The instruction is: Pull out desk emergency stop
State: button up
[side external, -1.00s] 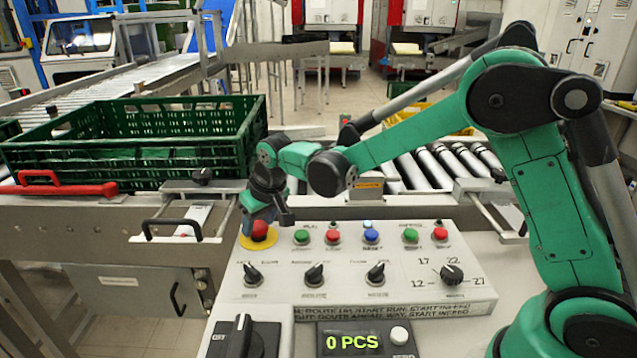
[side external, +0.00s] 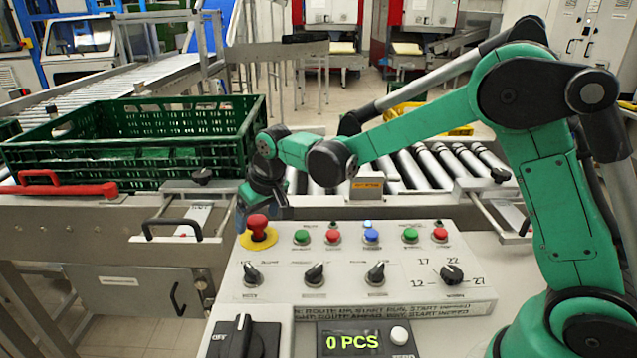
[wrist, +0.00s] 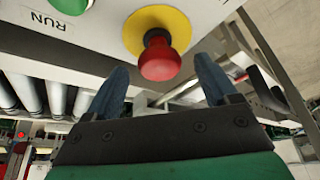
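The emergency stop is a red mushroom button (side external: 258,224) on a yellow disc at the desk panel's upper left corner. Its head stands clear of the disc on a visible stem. My gripper (side external: 243,208) is just behind and beside it, partly hidden by the button in the side view. In the wrist view the red button (wrist: 160,58) shows between and beyond the two blue fingers of my gripper (wrist: 157,75). The fingers are spread apart with a gap on each side of the button, and they hold nothing.
The desk panel (side external: 330,268) carries several buttons and selector knobs right of the stop. A green crate (side external: 130,172) stands on the conveyor behind, left of my wrist. A red-handled lever (side external: 75,189) is on the conveyor's front edge. A green RUN button (wrist: 72,5) shows in the wrist view.

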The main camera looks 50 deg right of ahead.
jog(key=shift+v, duration=2.8)
jog(key=s+d+t, duration=0.2)
jog(key=s+d, duration=0.2)
jog(key=s, duration=1.2)
jog(key=shift+r+t, duration=0.4)
jog(key=shift+r, duration=0.05)
jog(key=shift+d, duration=0.1)
